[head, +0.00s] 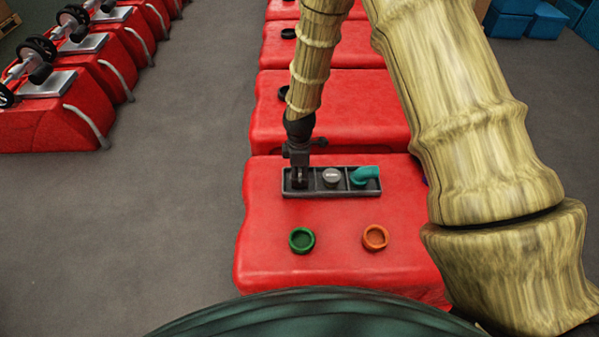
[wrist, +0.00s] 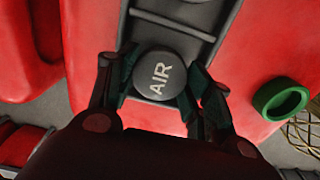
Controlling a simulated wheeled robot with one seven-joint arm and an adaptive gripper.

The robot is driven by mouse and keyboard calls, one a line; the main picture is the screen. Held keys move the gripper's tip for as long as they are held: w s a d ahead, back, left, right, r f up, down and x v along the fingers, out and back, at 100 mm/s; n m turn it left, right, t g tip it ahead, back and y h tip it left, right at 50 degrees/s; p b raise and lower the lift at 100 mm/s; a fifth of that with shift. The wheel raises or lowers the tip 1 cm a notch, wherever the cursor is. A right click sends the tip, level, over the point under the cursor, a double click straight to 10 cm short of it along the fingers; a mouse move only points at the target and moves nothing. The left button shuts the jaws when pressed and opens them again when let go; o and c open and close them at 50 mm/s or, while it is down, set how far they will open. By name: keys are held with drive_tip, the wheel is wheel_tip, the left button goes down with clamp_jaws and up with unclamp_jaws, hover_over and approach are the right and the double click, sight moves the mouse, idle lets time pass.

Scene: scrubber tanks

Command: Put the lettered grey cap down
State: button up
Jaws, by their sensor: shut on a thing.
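The lettered grey cap (wrist: 160,76), marked "AIR", is round and dark grey, with its lettered face toward the wrist camera. My gripper (wrist: 160,80) is shut on it, with a finger on either side. In the head view my gripper (head: 299,181) points down at the left compartment of a dark grey tray (head: 316,190), and the held cap is hidden there. The cap is in or just above that compartment; I cannot tell if it touches the floor. A second grey cap (head: 331,177) with pale, unreadable lettering sits in the middle compartment. A teal elbow (head: 364,175) lies in the right one.
The tray lies on a red tank (head: 335,250). A green ring-shaped cap (head: 301,240) and an orange one (head: 375,237) lie in front of the tray. The red surface around them is clear. More red tanks (head: 330,100) stand behind.

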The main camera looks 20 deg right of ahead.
drive_tip(key=o, duration=1.2)
drive_tip(key=shift+f, duration=0.1)
drive_tip(key=shift+r+b, duration=1.55)
drive_tip(key=shift+r, duration=4.6)
